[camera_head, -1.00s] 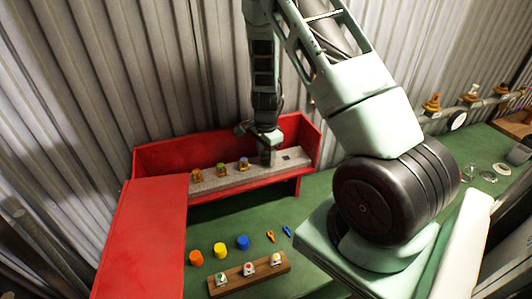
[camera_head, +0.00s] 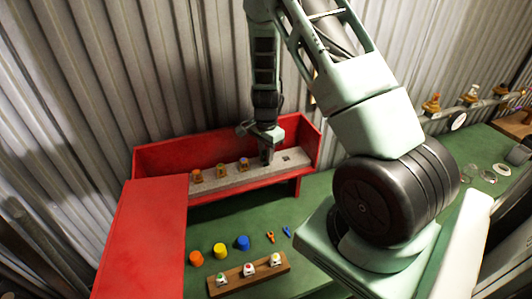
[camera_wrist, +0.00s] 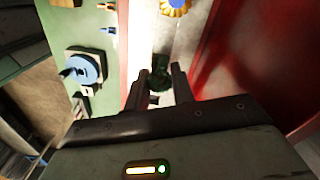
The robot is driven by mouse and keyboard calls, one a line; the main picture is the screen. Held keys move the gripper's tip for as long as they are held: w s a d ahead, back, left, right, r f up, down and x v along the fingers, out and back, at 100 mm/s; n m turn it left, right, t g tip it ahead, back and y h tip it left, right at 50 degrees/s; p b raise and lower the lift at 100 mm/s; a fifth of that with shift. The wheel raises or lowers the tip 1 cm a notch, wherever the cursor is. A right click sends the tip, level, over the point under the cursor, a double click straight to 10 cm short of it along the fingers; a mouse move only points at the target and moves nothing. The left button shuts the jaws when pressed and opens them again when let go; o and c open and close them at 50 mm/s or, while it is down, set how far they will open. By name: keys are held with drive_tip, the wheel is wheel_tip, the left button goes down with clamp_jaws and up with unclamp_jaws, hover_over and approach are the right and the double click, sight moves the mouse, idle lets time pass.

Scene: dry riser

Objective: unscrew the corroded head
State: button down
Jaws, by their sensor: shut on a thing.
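My gripper (camera_head: 267,157) points down into the red box over the right part of the grey bar (camera_head: 214,181). In the wrist view its two fingers (camera_wrist: 161,82) are closed around a dark green, rough-looking head (camera_wrist: 160,70). The head appears low at the bar; I cannot tell whether it is still seated. In the head view my gripper mostly hides it. Three brass-coloured heads stand in a row on the bar to the left: left (camera_head: 196,176), middle (camera_head: 221,170) and right (camera_head: 244,163). A yellow one with a blue centre (camera_wrist: 176,5) shows in the wrist view.
The red box walls (camera_head: 210,147) stand close behind and beside my gripper. On the green bench lie orange (camera_head: 196,258), yellow (camera_head: 220,251) and blue (camera_head: 243,242) caps, small clips (camera_head: 270,237), and a wooden block (camera_head: 249,275) with three white pieces.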

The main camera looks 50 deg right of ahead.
drive_tip(key=shift+r+p, duration=0.75)
drive_tip(key=shift+r, duration=0.3)
drive_tip(key=shift+r, duration=0.1)
wheel_tip(320, 180, up, 5)
drive_tip(key=p, duration=0.4)
